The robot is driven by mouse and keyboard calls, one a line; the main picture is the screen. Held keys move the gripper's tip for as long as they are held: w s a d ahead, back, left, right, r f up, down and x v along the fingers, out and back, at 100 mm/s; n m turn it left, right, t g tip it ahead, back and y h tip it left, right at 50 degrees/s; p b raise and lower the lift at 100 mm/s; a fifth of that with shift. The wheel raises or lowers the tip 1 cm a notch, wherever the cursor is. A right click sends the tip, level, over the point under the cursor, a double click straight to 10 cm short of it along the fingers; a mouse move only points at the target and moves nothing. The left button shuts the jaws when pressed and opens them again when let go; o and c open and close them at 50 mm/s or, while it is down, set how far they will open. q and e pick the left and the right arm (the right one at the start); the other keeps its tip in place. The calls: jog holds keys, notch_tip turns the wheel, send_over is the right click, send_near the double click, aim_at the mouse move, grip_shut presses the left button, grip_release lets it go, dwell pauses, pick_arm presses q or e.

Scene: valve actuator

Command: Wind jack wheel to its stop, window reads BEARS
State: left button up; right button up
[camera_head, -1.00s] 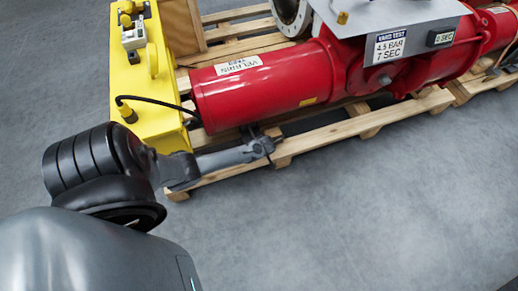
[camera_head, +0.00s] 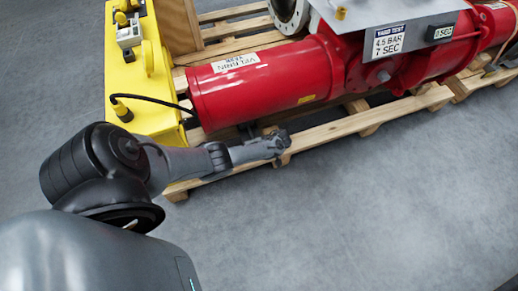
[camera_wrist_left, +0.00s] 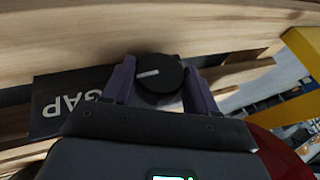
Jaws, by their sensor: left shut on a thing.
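The jack wheel shows in the left wrist view as a round black knob (camera_wrist_left: 160,79) with a white pointer line aimed left. My left gripper (camera_wrist_left: 158,84) is shut on it, one finger on each side. Left of it a dark plate (camera_wrist_left: 66,104) carries white letters that read GAP, tilted in the picture; part of this plate is hidden by my gripper. In the head view my left gripper (camera_head: 277,143) is at the pallet's near edge, below the red cylinder, and the wheel cannot be made out there. My right gripper is out of view.
The red actuator (camera_head: 262,86) lies over a wooden pallet (camera_head: 356,122). A yellow block (camera_head: 150,95) with a black cable stands left of it. A sign (camera_head: 388,43) reads 4.5 BAR 7 SEC, and a small display (camera_head: 439,34) reads 0 SEC. Grey floor in front is clear.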

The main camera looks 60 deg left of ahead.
pick_arm(q)
jog(key=o, duration=1.1)
jog(key=shift+c, duration=0.2)
jog(key=shift+d+r, duration=0.1)
jog(key=shift+w+r+p, duration=0.1)
jog(key=shift+r+p, duration=0.2)
jog(key=shift+p, duration=0.1)
jog(key=p+v, duration=0.6)
jog(key=v, duration=0.4)
jog(key=shift+d+f, duration=0.1)
jog(key=shift+d, duration=0.05)
